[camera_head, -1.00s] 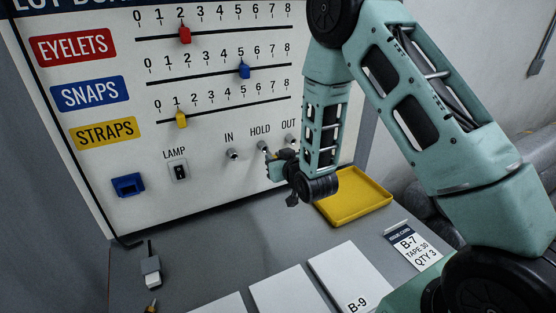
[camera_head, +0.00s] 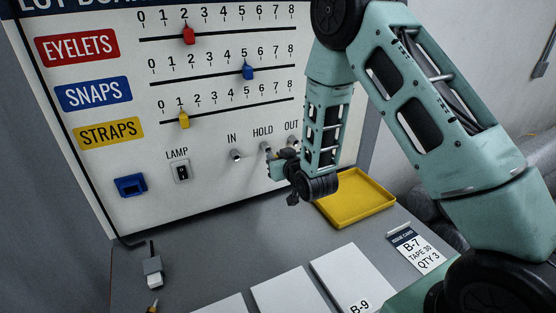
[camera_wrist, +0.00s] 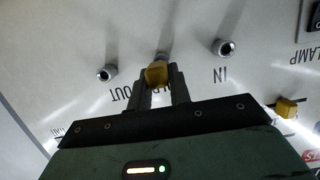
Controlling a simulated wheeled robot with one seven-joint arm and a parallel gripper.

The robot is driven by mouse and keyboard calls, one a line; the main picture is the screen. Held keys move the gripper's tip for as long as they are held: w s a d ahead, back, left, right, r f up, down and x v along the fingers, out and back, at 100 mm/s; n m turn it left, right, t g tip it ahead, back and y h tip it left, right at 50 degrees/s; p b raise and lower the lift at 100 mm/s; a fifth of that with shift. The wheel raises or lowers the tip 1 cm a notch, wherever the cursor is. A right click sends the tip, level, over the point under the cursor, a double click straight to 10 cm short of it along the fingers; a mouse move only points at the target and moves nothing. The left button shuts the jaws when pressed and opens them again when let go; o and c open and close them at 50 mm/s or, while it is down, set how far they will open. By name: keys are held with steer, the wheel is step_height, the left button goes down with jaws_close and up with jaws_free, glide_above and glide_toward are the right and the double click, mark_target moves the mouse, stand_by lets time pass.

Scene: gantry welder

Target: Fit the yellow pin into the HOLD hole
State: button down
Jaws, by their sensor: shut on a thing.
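My gripper (camera_wrist: 157,86) is shut on the yellow pin (camera_wrist: 156,73), whose yellow end shows between the fingertips in the wrist view. The pin is right in front of the HOLD hole's metal socket (camera_wrist: 162,56), and the two overlap in this view. I cannot tell how far the pin's front is in the hole. In the head view my gripper (camera_head: 276,160) is at the board, close to the HOLD socket (camera_head: 266,147), and the pin is not clearly visible there.
The IN socket (camera_wrist: 223,48) and OUT socket (camera_wrist: 107,73) flank HOLD. The board (camera_head: 215,165) also has sliders, a lamp switch (camera_head: 181,172) and a blue holder (camera_head: 130,185). A yellow tray (camera_head: 357,197) lies below my forearm; white cards (camera_head: 288,293) lie in front.

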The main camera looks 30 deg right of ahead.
mark_target(269, 151)
steer(key=shift+w+b, duration=0.4)
steer(key=shift+w, duration=1.1)
steer(key=c, duration=1.2)
jaws_free()
